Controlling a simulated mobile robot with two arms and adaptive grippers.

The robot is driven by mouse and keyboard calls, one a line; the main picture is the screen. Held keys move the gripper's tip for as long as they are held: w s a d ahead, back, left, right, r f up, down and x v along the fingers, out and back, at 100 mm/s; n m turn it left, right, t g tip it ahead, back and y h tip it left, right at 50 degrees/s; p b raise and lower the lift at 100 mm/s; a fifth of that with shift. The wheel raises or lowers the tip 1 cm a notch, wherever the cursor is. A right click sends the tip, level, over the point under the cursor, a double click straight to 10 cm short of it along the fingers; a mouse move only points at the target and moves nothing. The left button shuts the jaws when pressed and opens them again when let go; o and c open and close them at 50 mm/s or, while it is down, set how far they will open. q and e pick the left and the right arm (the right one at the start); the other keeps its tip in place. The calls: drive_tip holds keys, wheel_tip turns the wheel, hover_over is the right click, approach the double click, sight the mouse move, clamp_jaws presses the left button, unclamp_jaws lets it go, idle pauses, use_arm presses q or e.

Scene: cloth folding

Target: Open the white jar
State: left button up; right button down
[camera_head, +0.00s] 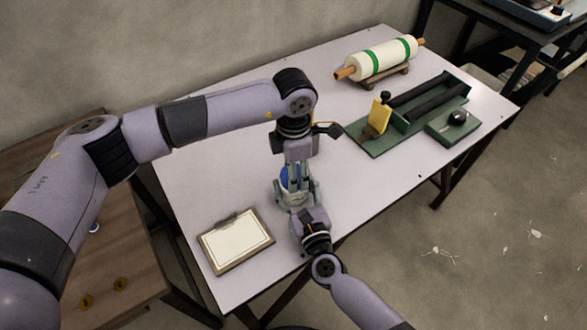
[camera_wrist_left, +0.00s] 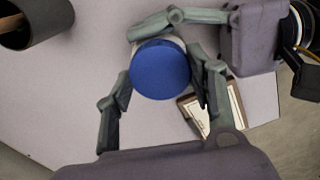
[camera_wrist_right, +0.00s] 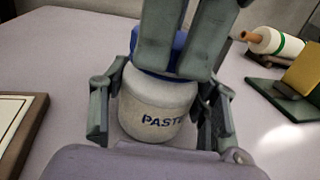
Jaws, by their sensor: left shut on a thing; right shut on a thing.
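The white jar (camera_wrist_right: 158,108), lettered "PASTE", stands upright near the front edge of the table. Its blue lid (camera_wrist_left: 160,68) is on top, and it also shows in the head view (camera_head: 284,177). My left gripper (camera_head: 297,183) comes from above and is shut on the blue lid, one finger on each side. My right gripper (camera_wrist_right: 160,125) comes from the front edge and is shut on the white jar body. The left fingers hide part of the lid in the right wrist view, so I cannot tell whether it sits fully down.
A clipboard (camera_head: 236,241) lies left of the jar. A dark cup (camera_wrist_left: 30,25) is near.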

use_arm(q)
drive_tip(key=n, duration=2.6)
drive_tip(key=shift+r, duration=0.1)
drive_tip(key=shift+r, duration=0.1)
drive_tip(key=shift+r, duration=1)
